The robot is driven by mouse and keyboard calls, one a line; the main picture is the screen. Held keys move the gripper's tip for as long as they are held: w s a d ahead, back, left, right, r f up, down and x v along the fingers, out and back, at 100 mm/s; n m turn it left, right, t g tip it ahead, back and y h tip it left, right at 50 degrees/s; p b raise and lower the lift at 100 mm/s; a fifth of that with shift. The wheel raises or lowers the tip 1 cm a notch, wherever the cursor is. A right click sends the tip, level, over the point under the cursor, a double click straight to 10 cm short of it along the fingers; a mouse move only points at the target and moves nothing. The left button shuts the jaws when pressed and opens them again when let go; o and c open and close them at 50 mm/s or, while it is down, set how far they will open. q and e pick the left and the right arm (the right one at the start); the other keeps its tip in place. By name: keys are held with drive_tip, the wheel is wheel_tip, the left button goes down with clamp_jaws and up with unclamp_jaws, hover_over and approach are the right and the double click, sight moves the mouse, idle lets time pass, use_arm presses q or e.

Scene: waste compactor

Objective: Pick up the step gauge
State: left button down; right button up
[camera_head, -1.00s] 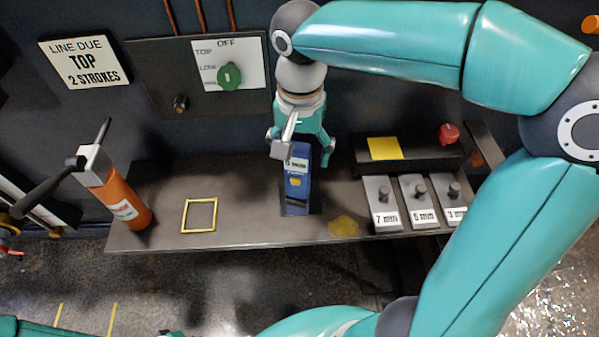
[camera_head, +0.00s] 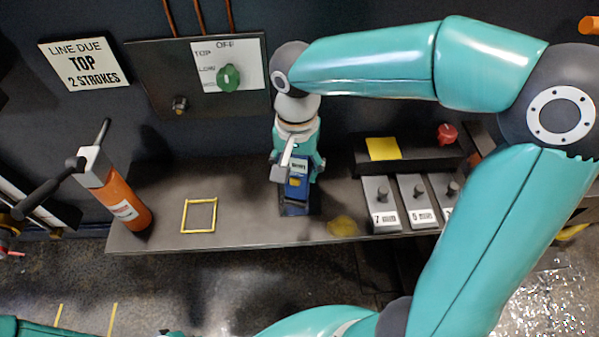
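A blue upright block with a white label and a yellow mark, which I take to be the step gauge (camera_head: 296,194), stands on the grey bench in the middle of the head view. Its label is too blurred to read. My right gripper (camera_head: 298,172) points down over it from behind, with fingers on either side of its upper part. The fingers look apart, and I see no clear grip. The gripper covers the top of the gauge. My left gripper is not in view.
The bench (camera_head: 160,221) carries an orange canister (camera_head: 125,203) with a black handle, an empty yellow square outline (camera_head: 199,216) and a yellow patch (camera_head: 343,226). At right are grey knobbed blocks (camera_head: 381,206) marked in mm, before a dark ledge with a yellow note (camera_head: 383,149) and red knob (camera_head: 447,133).

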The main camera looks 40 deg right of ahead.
drive_tip(key=shift+c, duration=1.4)
drive_tip(key=shift+r, duration=0.1)
